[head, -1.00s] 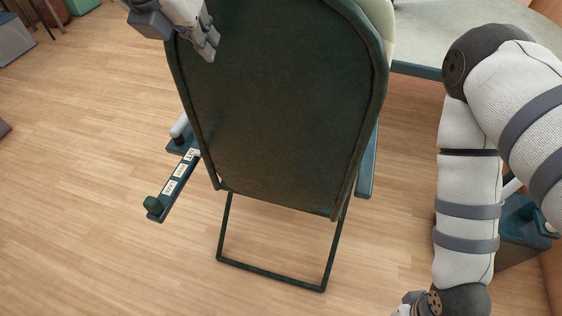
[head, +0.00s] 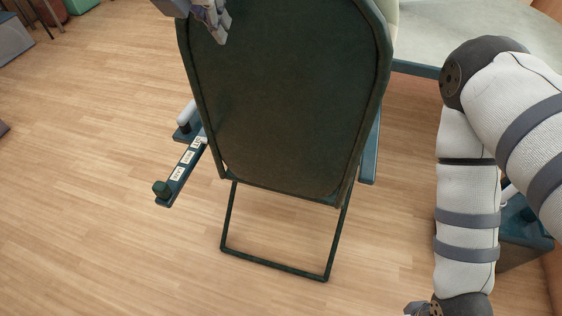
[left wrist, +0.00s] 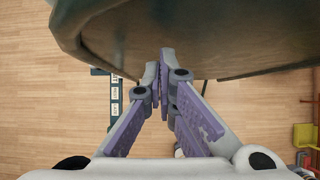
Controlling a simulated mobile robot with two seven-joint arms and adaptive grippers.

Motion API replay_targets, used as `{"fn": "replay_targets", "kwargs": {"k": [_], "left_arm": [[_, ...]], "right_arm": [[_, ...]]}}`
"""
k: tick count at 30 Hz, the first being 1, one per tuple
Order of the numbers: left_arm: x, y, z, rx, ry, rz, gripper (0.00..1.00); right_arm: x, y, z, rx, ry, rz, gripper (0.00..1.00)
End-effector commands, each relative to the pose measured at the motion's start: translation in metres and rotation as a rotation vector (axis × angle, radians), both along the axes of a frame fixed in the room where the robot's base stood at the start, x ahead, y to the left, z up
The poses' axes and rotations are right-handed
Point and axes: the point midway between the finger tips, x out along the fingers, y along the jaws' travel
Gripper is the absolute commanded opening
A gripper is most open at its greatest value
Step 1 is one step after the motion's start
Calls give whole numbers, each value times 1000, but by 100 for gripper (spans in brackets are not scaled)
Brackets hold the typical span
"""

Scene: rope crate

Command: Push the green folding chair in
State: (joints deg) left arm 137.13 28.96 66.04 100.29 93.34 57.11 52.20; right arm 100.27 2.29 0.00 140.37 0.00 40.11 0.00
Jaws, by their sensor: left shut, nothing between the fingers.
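The green folding chair stands with its dark green back panel (head: 285,95) toward me in the head view. Its thin lower frame (head: 275,263) rests on the wood floor. The panel's edge also fills the top of the left wrist view (left wrist: 200,30). My left gripper (head: 218,30) is at the upper left of the back panel, its fingers together and empty. In the left wrist view its purple-padded fingers (left wrist: 166,62) reach the panel; whether they touch it is hard to tell.
A table (head: 470,35) with a pale top is beyond the chair at upper right. A teal bar with white labels (head: 184,165) sticks out at the chair's left. A grey box (head: 14,40) is at far left. The floor on the left is mostly clear.

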Motion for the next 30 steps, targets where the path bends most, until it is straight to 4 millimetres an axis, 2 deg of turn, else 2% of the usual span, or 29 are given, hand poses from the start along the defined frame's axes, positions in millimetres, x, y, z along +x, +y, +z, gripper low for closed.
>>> {"fn": "replay_targets", "kwargs": {"k": [11,30], "left_arm": [[3,-1,0,-1,-3,1,0],[34,-12,-1,-1,-3,1,0]], "right_arm": [[-1,0,-1,0,2,0,52],[-10,0,-9,0,35,0,52]]}}
